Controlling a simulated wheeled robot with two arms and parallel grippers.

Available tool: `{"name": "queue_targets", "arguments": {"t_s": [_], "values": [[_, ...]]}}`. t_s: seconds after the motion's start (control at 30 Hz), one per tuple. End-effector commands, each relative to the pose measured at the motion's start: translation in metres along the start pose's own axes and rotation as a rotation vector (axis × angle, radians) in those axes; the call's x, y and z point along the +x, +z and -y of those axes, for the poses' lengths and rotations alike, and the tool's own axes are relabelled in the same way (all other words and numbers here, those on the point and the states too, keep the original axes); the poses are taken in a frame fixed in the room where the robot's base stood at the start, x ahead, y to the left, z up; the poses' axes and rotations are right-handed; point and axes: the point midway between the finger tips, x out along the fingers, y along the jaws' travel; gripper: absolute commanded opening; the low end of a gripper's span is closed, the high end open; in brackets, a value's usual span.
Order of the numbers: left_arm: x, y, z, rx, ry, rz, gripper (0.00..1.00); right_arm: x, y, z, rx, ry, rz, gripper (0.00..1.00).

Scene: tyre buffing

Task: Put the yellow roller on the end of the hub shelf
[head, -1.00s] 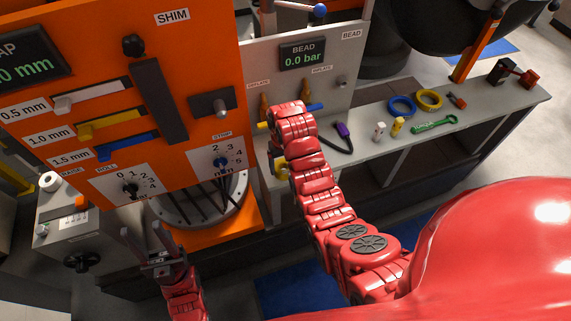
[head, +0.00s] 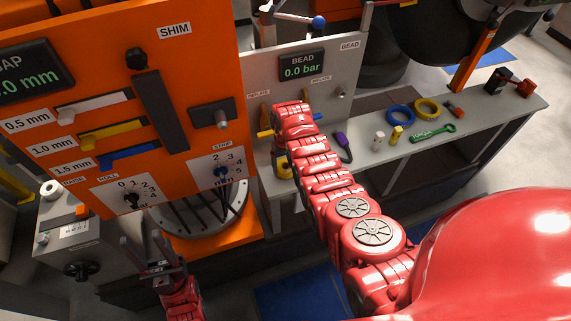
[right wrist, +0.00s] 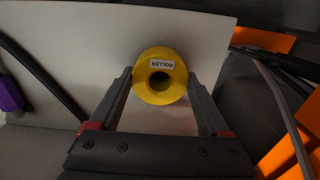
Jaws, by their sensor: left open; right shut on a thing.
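The yellow roller (right wrist: 145,76), a short cylinder with a centre hole and a "ROLLER" label, sits between the fingers of my right gripper (right wrist: 160,78), which is shut on it. In the head view the roller (head: 284,171) shows partly, below the end of my right arm and by the left end of the grey bench (head: 362,153). Whether it touches anything is unclear. No hub shelf label is readable, so I cannot tell which surface it is. My left gripper (head: 141,245) is open and empty, low in front of the orange machine.
On the bench lie a purple-handled tool (head: 343,145), a white cylinder (head: 379,141), a small yellow cylinder (head: 396,135), a green wrench (head: 433,133), and blue (head: 400,116) and yellow (head: 427,109) rings. The orange SHIM panel (head: 190,70) stands left. The BEAD panel (head: 340,85) rises behind.

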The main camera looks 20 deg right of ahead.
Motion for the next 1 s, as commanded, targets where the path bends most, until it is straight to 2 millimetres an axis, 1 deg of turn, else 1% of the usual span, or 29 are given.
{"name": "queue_targets", "arguments": {"t_s": [0.2,0.4,0.43,0.5,0.53,0.83,1.0], "values": [[0.0023,-0.0004,0.0001,0.0,0.0,0.0,0.5,0.0063,-0.0005,0.0,0.0,0.0,-0.003,0.0],[0.0021,-0.0003,0.0001,0.0,0.0,0.0,0.5,0.0071,-0.0004,-0.0001,0.0,0.001,-0.003,0.0],[0.0019,-0.0003,0.0001,0.0,0.0,0.0,0.5,0.0073,-0.0003,0.0,0.0,0.001,-0.003,0.84],[0.002,-0.0003,0.0001,0.0,0.0,0.0,0.5,0.0074,-0.0002,0.0,0.0,0.0,-0.002,0.96],[0.002,-0.0004,0.0001,0.0,0.0,0.0,0.5,0.0073,-0.0002,0.0,0.0,0.001,-0.002,1.0],[0.0018,-0.0003,0.0001,0.0,0.0,0.0,0.5,0.0065,-0.0004,0.0,0.0,0.001,-0.003,1.0],[0.0008,-0.0001,0.0001,0.0,0.0,0.0,0.5,-0.0011,-0.0005,-0.0002,0.0,0.001,-0.002,1.0]]}}
